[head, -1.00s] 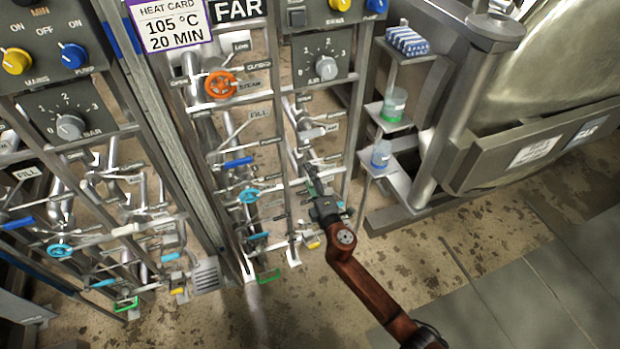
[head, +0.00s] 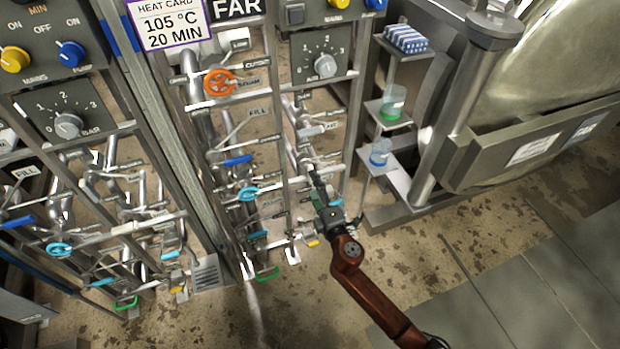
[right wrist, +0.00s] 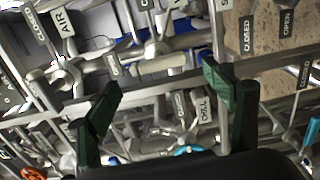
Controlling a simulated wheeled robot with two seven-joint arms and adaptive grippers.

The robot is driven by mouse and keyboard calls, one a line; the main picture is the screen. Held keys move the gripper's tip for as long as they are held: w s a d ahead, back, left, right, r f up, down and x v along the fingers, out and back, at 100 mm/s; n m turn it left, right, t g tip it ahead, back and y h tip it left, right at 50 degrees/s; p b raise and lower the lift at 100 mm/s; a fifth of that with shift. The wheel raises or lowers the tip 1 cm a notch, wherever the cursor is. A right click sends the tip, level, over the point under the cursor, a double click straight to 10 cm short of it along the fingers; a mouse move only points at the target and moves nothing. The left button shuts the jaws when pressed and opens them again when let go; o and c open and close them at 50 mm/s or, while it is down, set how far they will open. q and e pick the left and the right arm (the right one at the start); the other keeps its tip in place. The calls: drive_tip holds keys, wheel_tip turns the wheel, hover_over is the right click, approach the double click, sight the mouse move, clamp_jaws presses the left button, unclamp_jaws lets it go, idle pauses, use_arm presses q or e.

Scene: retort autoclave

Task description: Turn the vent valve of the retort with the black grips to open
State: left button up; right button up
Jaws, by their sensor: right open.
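A pipe panel marked FAR (head: 237,7) stands in the middle of the head view, with many levers and valves. I cannot make out which lever is the vent valve, and no black grips are clear to me. My right gripper (head: 319,190) is at the lower right pipes of this panel. In the right wrist view its two dark green fingers (right wrist: 163,98) are spread apart with nothing held between them. Grey pipes and levers lie beyond them, with tags reading AIR (right wrist: 63,22), CLOSED (right wrist: 247,37) and OPEN (right wrist: 288,24). My left gripper is not in view.
An orange handwheel (head: 220,82) and a cyan handwheel (head: 248,194) are on the FAR panel. A second pipe panel (head: 80,203) stands at the left. The floor at lower right is clear.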

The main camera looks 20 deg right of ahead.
drive_tip(key=s, duration=0.7)
drive_tip(key=shift+d, duration=0.15)
drive_tip(key=shift+s, duration=0.1)
idle(1.3)
